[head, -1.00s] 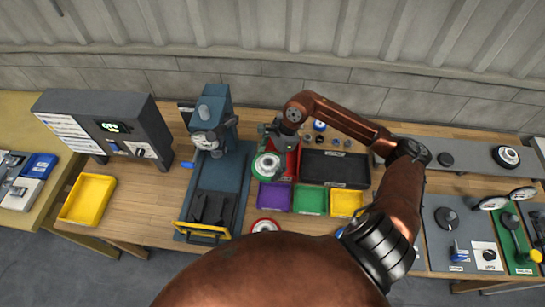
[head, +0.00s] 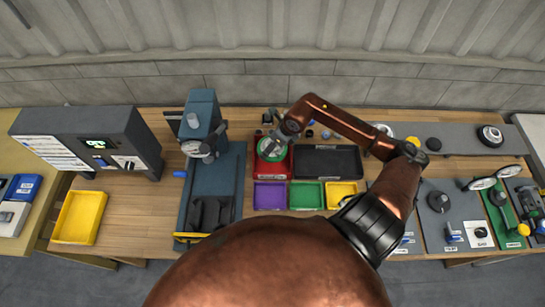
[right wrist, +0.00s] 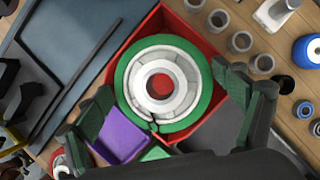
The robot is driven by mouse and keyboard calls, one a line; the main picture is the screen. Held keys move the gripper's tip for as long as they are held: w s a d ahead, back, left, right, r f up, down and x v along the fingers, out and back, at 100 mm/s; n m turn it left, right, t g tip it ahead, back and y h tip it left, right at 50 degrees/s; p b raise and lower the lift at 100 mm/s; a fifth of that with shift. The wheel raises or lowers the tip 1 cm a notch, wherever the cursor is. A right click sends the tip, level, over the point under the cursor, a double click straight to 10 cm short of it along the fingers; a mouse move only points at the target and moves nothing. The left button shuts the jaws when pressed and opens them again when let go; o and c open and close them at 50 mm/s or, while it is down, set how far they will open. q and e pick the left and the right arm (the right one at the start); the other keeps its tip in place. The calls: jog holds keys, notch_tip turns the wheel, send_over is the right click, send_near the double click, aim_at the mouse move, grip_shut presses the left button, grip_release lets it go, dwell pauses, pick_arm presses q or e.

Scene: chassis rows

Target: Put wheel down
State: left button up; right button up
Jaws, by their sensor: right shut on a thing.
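The wheel, with a green rim and pale hub, shows in the head view (head: 270,149) and in the right wrist view (right wrist: 133,78). It lies flat over or in the red tray (head: 273,171), whose red walls surround it in the wrist view (right wrist: 115,65). I cannot tell whether it touches the tray floor. My right gripper (right wrist: 168,100) is shut on the wheel, with its green-padded fingers at either side. My left gripper is not in view.
Purple (head: 269,196), green (head: 306,195) and yellow (head: 341,193) bins stand in front of the red tray. A black tray (head: 327,162) is to its right, and a blue press (head: 206,120) to its left. Several small metal cylinders (right wrist: 241,41) stand behind the tray.

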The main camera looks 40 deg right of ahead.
aim_at(280, 151)
notch_tip(280, 151, down, 10)
jog(key=shift+f+p, duration=0.1)
jog(key=shift+p, duration=0.25)
jog(key=o, duration=1.4)
jog(key=b+v, duration=0.1)
jog(key=v, duration=1.1)
